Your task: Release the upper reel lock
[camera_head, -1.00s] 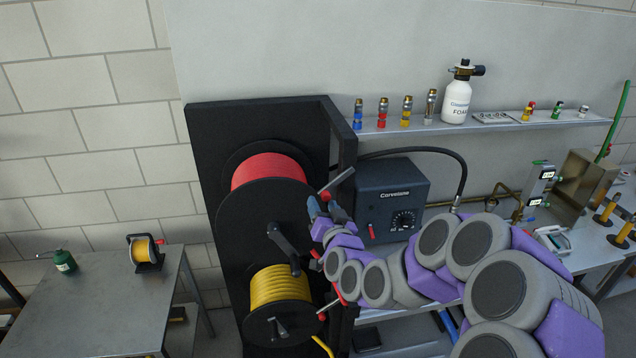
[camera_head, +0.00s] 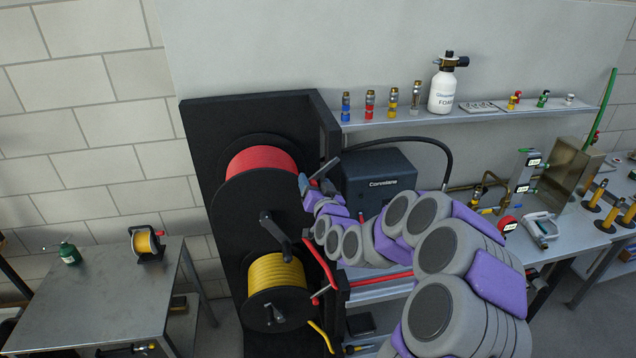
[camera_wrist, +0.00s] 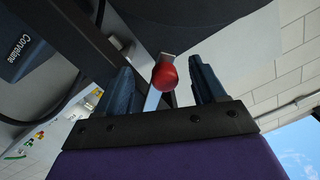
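The upper reel lock is a flat metal lever (camera_head: 327,168) with a red ball knob, beside the red hose reel (camera_head: 262,165) on the black frame. In the wrist view, the red knob (camera_wrist: 165,76) and metal lever (camera_wrist: 152,99) lie between the two dark fingers of my gripper (camera_wrist: 163,80). Gaps show on both sides of the knob, so the fingers are open around it. In the head view, my gripper (camera_head: 306,186) is at the lever's knob end, and the fingers mostly hide the knob.
A yellow hose reel (camera_head: 277,274) sits below, with its own lever and red knob (camera_head: 314,301). The blue-grey Corvelane box (camera_head: 378,172) stands right of my gripper. A shelf (camera_head: 420,118) with fittings runs above. A reel crank (camera_head: 272,232) sticks out at the left.

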